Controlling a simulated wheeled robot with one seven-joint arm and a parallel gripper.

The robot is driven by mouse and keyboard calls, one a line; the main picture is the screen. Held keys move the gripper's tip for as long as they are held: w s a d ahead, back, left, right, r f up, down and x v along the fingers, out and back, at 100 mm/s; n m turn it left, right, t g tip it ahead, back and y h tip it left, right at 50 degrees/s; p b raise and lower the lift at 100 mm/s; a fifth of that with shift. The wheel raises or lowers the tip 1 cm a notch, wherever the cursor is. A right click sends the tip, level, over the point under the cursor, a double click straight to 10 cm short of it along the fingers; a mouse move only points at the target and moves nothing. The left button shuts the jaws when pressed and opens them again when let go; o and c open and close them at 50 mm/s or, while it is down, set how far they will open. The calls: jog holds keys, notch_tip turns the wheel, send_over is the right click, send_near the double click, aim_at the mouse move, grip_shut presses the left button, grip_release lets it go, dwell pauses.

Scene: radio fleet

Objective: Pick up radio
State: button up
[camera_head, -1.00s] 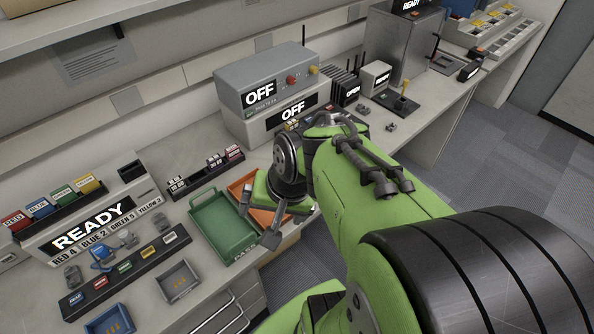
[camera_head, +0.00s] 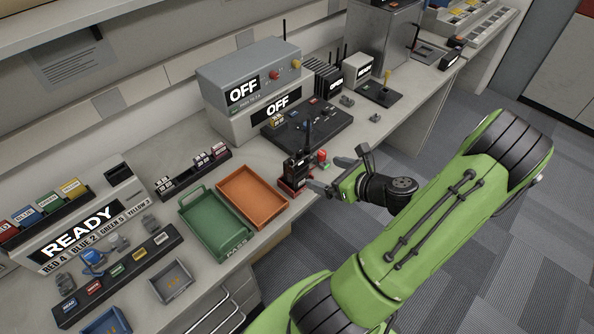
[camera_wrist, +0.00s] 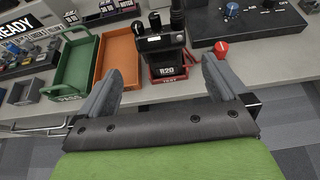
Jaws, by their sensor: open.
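The radio (camera_head: 297,168) is black with knobs and an antenna. It stands upright in a small red holder (camera_head: 290,188) near the bench's front edge. In the wrist view the radio (camera_wrist: 160,42) stands ahead, between and beyond the two fingers, above a label reading R20. My gripper (camera_head: 335,178) is open and empty, just to the right of the radio at bench height. In the wrist view its grey fingers (camera_wrist: 160,85) are spread wide. I cannot tell whether either finger touches the holder.
An orange tray (camera_head: 252,197) and a green tray (camera_head: 216,228) lie left of the radio. A red knob (camera_head: 322,156) sits close to its right. A black panel (camera_head: 310,128) and grey boxes marked OFF (camera_head: 247,92) stand behind. The floor in front is clear.

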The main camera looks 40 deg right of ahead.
aim_at(297, 163)
jog(key=b+x, duration=0.1)
jog(key=x, duration=1.2)
jog(key=shift+f+b, duration=0.1)
jog(key=shift+b, duration=0.3)
jog(key=shift+s, duration=0.1)
jog(key=shift+c, duration=0.2)
jog(key=c, duration=1)
jog(key=shift+c, duration=0.2)
